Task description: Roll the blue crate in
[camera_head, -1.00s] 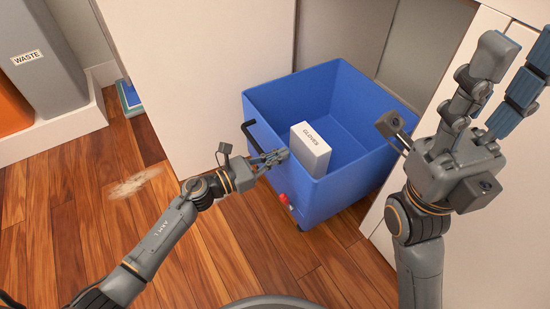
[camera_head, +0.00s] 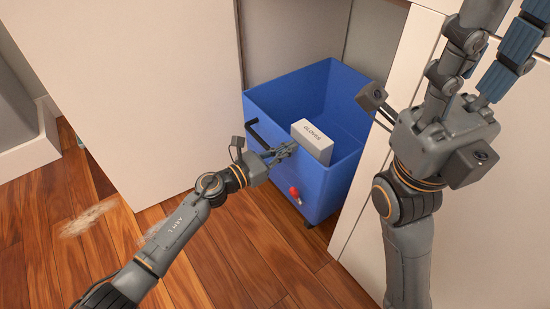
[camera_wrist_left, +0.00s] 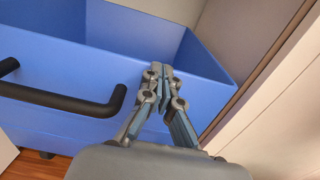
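The blue crate (camera_head: 275,155) stands on dark casters, partly inside the bay between white cabinet panels, its front end out over the floor. It has a black bar handle (camera_head: 252,136) and a red part (camera_head: 295,194) low down. A white box marked GLOVES (camera_head: 312,142) shows at its near wall. My left gripper (camera_head: 288,147) is at this wall, right of the handle. In the left wrist view its fingertips (camera_wrist_left: 163,72) are together in front of the crate wall, apart from the handle (camera_wrist_left: 70,102); contact is unclear. My right gripper (camera_head: 495,35) is raised, fingers spread, empty.
A white panel (camera_head: 140,90) borders the bay on the left; a white cabinet front (camera_head: 375,195) borders it on the right, close to the crate. The wood floor (camera_head: 225,265) before the crate is clear, with a pale patch (camera_head: 88,218) at left.

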